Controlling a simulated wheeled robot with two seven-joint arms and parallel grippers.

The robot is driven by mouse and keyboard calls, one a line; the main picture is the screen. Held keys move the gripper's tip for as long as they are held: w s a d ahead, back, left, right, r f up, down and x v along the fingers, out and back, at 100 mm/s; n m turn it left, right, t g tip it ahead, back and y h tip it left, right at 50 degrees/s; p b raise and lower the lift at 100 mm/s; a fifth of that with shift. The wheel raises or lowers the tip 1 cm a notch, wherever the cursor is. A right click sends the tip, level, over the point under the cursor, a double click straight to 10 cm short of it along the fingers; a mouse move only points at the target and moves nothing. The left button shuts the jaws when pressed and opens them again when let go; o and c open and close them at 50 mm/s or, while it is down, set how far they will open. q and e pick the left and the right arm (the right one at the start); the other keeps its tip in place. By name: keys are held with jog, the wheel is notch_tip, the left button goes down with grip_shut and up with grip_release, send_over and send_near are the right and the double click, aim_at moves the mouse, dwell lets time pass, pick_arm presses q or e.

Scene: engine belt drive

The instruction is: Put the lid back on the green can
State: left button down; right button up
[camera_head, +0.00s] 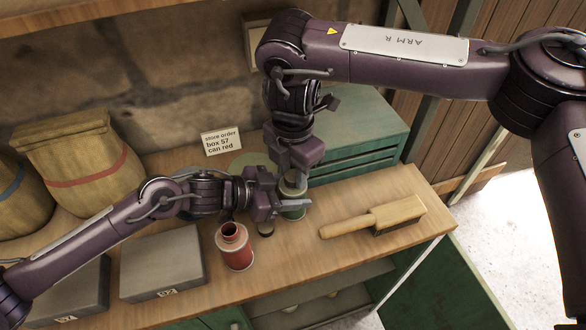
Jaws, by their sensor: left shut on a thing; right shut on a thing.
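The green can (293,214) stands on the wooden bench near its middle, mostly hidden by both grippers. My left gripper (277,205) comes from the left and is shut on the side of the can. My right gripper (294,174) points down from above and is shut on the lid (293,188), which shows only as a pale rim just over the can. The picture is too small to tell whether the lid touches the can.
An open red can (235,248) stands front left of the green can, with a small dark disc (266,230) between them. A wooden brush (376,217) lies at right. Grey boxes (163,264), sacks (83,160), a card (221,142) and a green drawer cabinet (352,135) stand around.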

jog(key=shift+m, duration=0.4)
jog(key=o, duration=1.1)
jog(key=shift+o, duration=0.2)
notch_tip(320, 180, up, 12)
